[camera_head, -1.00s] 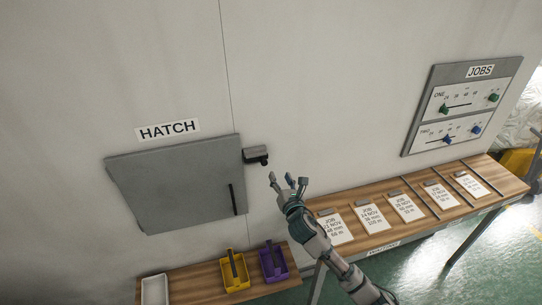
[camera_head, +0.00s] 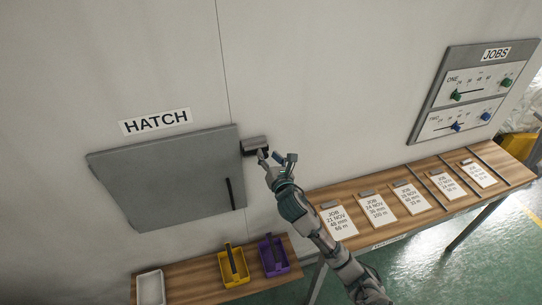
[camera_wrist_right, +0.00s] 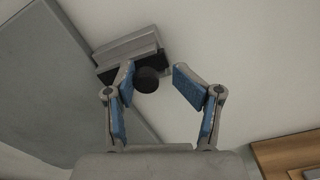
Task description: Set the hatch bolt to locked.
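The grey hatch (camera_head: 165,180) is a closed panel on the wall under the HATCH sign (camera_head: 156,121), with a dark vertical handle (camera_head: 230,194). The hatch bolt (camera_head: 254,144) is a grey block at its upper right edge; it also shows in the right wrist view (camera_wrist_right: 127,50). Its round dark knob (camera_wrist_right: 146,80) lies between the two blue-padded fingertips of my right gripper (camera_wrist_right: 153,80), nearer the left one. My right gripper (camera_head: 278,160) is open just below and right of the bolt. Whether the left finger touches the knob I cannot tell. My left gripper is not in view.
A wooden shelf (camera_head: 200,281) below the hatch holds a white tray (camera_head: 151,288), a yellow tray (camera_head: 233,266) and a purple tray (camera_head: 273,256). A wooden bench (camera_head: 330,190) with several job cards stands right, under the JOBS panel (camera_head: 462,90). The wall between is clear.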

